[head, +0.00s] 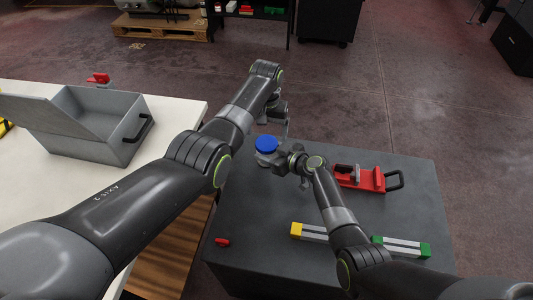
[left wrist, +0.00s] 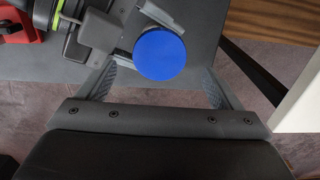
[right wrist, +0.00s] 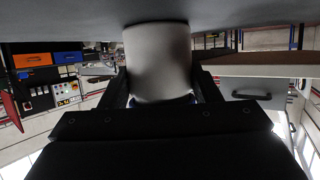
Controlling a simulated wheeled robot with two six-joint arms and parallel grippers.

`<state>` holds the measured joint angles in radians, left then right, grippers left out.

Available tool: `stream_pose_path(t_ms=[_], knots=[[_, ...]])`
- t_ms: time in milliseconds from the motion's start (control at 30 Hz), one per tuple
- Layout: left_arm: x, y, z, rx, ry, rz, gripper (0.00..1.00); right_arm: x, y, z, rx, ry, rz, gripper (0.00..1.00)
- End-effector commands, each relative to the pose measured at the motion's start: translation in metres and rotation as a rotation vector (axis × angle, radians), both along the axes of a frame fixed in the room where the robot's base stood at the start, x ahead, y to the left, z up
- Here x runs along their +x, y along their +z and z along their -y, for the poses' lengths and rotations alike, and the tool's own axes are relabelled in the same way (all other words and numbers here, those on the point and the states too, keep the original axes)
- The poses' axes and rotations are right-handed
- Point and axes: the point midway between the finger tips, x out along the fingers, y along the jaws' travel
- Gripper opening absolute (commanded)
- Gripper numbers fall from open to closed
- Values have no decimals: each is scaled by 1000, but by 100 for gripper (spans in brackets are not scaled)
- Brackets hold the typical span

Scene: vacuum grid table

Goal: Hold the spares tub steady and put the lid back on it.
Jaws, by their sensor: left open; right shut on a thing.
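The spares tub (head: 265,158) is a pale round tub near the far left of the dark grey table. It also fills the middle of the right wrist view (right wrist: 158,55). The round blue lid (head: 266,143) is on top of it; I cannot tell whether it is fully seated. My right gripper (right wrist: 160,78) is shut on the tub's side, coming from the right in the head view. My left gripper (left wrist: 162,78) is open, with its fingers on either side of the blue lid (left wrist: 160,53) in the left wrist view, apart from it.
On the dark table (head: 270,205) are a red fixture (head: 365,178) with a black handle, two bars with yellow and green ends (head: 402,246), and a small red piece (head: 222,242). A grey open box (head: 92,125) stands on the white table at left.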

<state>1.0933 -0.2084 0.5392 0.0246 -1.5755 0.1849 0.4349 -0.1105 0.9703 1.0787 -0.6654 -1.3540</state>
Motion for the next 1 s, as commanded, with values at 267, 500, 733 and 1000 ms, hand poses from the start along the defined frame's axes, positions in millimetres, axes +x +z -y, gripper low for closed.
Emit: stream_pose_path(t_ms=[267, 500, 733, 1000], knots=[[1, 52, 0, 0, 0, 4, 87, 0, 0, 0, 0, 0, 0, 0], [0, 79, -1, 2, 1, 1, 87, 0, 0, 0, 0, 0, 0, 0], [0, 82, -1, 1, 1, 0, 87, 0, 0, 0, 0, 0, 0, 0], [0, 82, -1, 2, 0, 0, 87, 0, 0, 0, 0, 0, 0, 76]])
